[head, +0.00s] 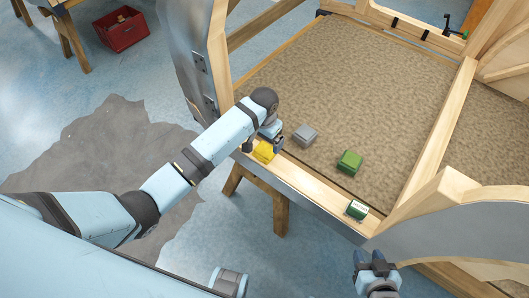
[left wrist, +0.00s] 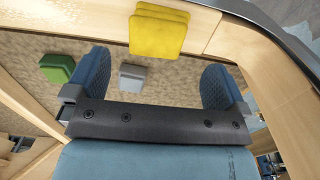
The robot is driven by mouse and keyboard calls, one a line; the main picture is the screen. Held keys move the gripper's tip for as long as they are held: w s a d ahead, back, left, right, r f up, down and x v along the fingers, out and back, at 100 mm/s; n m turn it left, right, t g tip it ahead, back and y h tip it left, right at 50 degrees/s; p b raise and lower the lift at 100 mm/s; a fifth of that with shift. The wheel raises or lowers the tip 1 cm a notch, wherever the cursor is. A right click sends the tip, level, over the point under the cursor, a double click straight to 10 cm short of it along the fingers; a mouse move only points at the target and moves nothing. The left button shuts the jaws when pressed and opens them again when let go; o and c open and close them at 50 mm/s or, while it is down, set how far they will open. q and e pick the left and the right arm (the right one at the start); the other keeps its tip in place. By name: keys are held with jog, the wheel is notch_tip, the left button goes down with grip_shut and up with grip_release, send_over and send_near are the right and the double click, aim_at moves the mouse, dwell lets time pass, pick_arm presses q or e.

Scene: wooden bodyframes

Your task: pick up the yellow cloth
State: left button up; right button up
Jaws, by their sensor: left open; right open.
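The yellow cloth (head: 264,152) is a small folded square on the wooden edge rail of the bodyframe. In the left wrist view the yellow cloth (left wrist: 158,35) lies ahead of my fingers, near the top. My left gripper (head: 271,137) is right by the cloth in the head view and covers a little of its upper edge. In the left wrist view my left gripper (left wrist: 157,80) has its two blue fingers wide apart with nothing held between them. My right gripper (head: 369,262) is at the bottom right of the head view, open and empty, away from the cloth.
A grey cloth (head: 305,135) and a green cloth (head: 349,162) lie on the brown floor panel (head: 375,90). A green-and-white box (head: 357,209) sits on the rail to the right. Wooden frame members (head: 440,125) rise around the panel. A red crate (head: 121,30) stands far left.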

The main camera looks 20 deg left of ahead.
aim_at(264, 150)
pick_arm(q)
jog(key=shift+f, duration=3.4)
jog(key=c, duration=1)
